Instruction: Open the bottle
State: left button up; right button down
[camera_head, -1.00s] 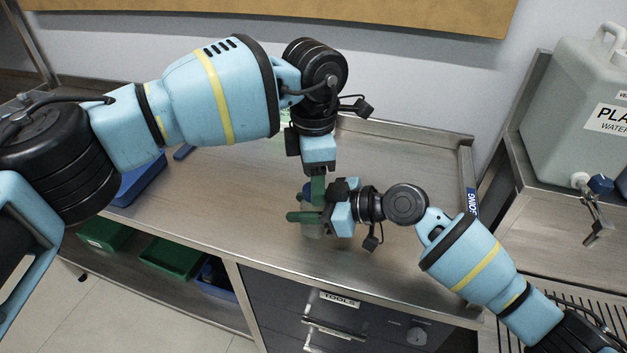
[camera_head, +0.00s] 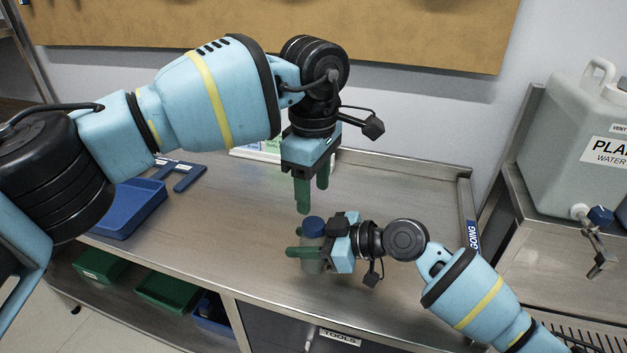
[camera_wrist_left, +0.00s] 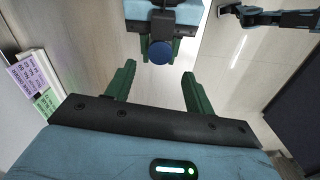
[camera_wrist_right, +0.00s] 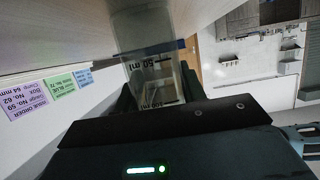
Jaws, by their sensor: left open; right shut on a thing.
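The bottle (camera_head: 313,258) is small and clear, with a blue cap (camera_head: 314,226) on its top. It stands upright, as far as I can see, over the steel worktop. My right gripper (camera_head: 301,247) is shut on the bottle's body from the right; its fingers hide part of it. In the right wrist view the clear bottle (camera_wrist_right: 154,72) shows volume marks between the fingers. My left gripper (camera_head: 312,197) is open and empty, pointing down just above the cap. In the left wrist view the blue cap (camera_wrist_left: 159,52) lies just beyond the spread fingertips.
The steel worktop (camera_head: 400,200) has raised edges and is clear around the bottle. A blue tray (camera_head: 128,210) and a flat blue item (camera_head: 185,177) lie at the left. Labels (camera_head: 262,148) stand behind my left gripper. A large water container (camera_head: 575,140) stands at the right.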

aim_at(314, 223)
pick_arm(q)
jog(key=shift+r+m, duration=0.25)
jog(key=shift+m, duration=0.5)
jog(key=shift+r+m, duration=0.25)
jog(key=shift+m, duration=0.5)
jog(key=shift+f, duration=4)
jog(key=shift+c, duration=0.3)
jog(key=c, duration=0.9)
jog(key=n, duration=0.4)
jog(key=shift+n, duration=0.3)
jog(key=n, duration=0.5)
